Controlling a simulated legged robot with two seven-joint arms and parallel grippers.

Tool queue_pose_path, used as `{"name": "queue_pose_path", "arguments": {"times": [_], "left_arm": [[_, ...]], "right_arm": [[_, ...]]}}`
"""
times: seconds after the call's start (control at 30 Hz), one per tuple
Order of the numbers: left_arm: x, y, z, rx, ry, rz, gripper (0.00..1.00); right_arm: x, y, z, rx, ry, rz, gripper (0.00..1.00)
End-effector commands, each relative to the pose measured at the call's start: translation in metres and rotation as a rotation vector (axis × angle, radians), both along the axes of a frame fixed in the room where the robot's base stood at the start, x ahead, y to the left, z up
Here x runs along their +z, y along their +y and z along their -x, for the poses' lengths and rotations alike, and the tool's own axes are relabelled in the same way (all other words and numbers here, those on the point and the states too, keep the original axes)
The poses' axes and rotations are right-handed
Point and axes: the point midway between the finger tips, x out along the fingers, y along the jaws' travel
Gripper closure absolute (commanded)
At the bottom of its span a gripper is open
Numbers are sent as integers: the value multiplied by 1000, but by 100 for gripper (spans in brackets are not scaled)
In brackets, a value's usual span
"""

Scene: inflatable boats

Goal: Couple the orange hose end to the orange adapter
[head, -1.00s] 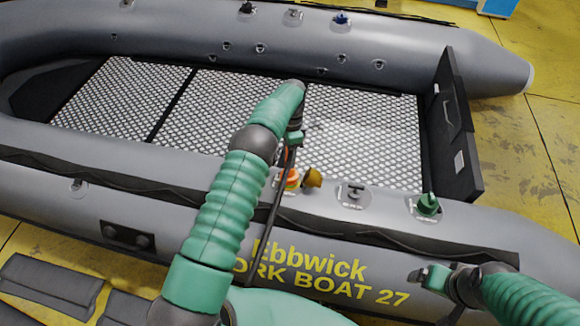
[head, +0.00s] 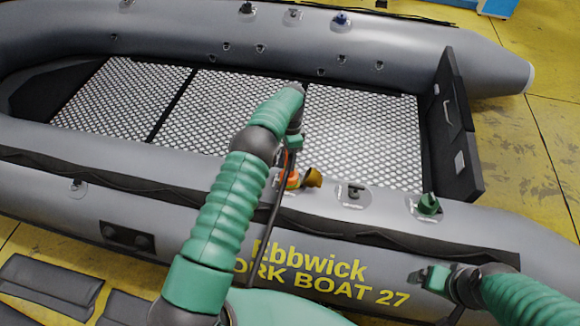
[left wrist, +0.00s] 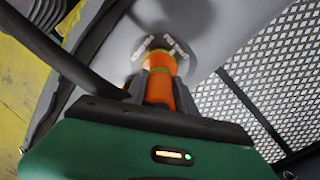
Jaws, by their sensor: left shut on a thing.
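My left gripper (head: 291,160) is over the near tube of the boat, pointing down. It is shut on the orange hose end (left wrist: 158,90), which shows between its dark fingers in the left wrist view. The orange adapter (left wrist: 160,62) stands on a round grey patch on the tube, straight beyond the hose end. The two look in line and touching or nearly so, with a thin green ring where they meet; I cannot tell if they are locked. My right gripper (head: 428,276) hangs beside the boat, away from the adapter.
A brownish-yellow cap (head: 313,177) sits close right of the adapter. A dark valve (head: 354,191) and a green fitting (head: 428,204) stand farther right on the tube. A black hose (head: 268,232) hangs down from my left gripper.

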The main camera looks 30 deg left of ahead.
Motion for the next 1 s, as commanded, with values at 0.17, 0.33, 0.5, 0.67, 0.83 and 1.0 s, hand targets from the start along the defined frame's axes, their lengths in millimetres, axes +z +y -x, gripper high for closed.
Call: {"name": "queue_pose_path", "arguments": {"times": [0.17,0.33,0.5,0.67,0.83,1.0], "left_arm": [[0,0,0,0,0,0,54],[0,0,0,0,0,0,42],[0,0,0,0,1,1,42],[11,1,-2,0,-1,0,42],[54,4,-11,0,-4,-1,42],[98,5,-21,-1,-1,1,42]], "right_arm": [[0,0,0,0,0,0,14],[0,0,0,0,0,0,14],[0,0,0,0,0,0,14],[4,0,0,0,0,0,14],[20,0,0,0,0,0,14],[41,0,0,0,0,0,14]]}}
